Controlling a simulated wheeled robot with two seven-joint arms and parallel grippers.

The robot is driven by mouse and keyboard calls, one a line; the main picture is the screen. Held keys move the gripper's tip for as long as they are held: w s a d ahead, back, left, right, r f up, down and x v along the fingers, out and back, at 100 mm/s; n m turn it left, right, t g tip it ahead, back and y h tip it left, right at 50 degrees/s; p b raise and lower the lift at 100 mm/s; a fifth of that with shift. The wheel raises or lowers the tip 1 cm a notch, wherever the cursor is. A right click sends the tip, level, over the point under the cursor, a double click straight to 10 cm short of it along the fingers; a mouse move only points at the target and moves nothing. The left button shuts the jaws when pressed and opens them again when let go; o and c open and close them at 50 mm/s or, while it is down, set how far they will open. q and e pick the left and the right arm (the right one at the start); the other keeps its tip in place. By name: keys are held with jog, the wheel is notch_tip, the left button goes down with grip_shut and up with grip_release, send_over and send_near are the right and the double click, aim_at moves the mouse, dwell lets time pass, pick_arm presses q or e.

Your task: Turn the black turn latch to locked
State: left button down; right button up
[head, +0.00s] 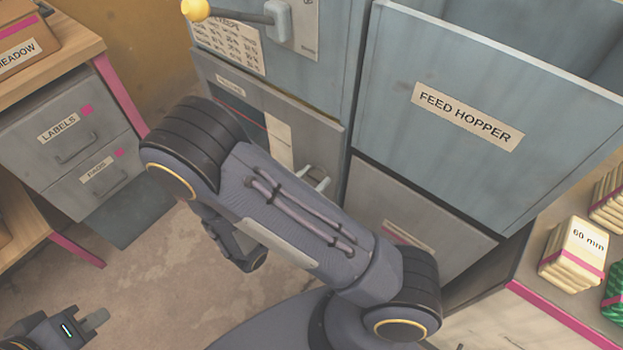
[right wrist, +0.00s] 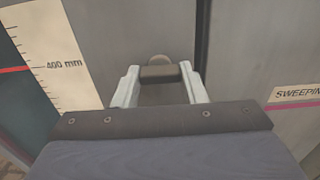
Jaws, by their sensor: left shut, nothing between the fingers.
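The black turn latch (right wrist: 158,74) shows in the right wrist view as a dark bar, crosswise in the picture, with a rounded grey-brown piece behind it on a grey panel. My right gripper (right wrist: 159,85) has its two pale fingers on either side of the bar, and the bar fills the gap between them. In the head view the right gripper's fingers (head: 314,177) show at the grey cabinet front, partly behind my arm, and the latch is hidden there. My left gripper (head: 97,319) is shut and empty at the lower left, over the floor.
A scale strip marked 400 mm (right wrist: 55,65) is left of the latch. The feed hopper (head: 400,130) juts out at the upper right. A yellow-knobbed lever (head: 196,9) is above. Drawers (head: 75,140) stand left, and a bench with bundles (head: 572,255) right.

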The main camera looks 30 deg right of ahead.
jog(key=shift+c, duration=0.8)
jog(key=shift+m, duration=0.3)
jog(key=shift+f+m+b, duration=0.1)
jog(key=shift+m+b, duration=5.35)
jog(key=shift+m, duration=3.15)
jog(key=o, duration=1)
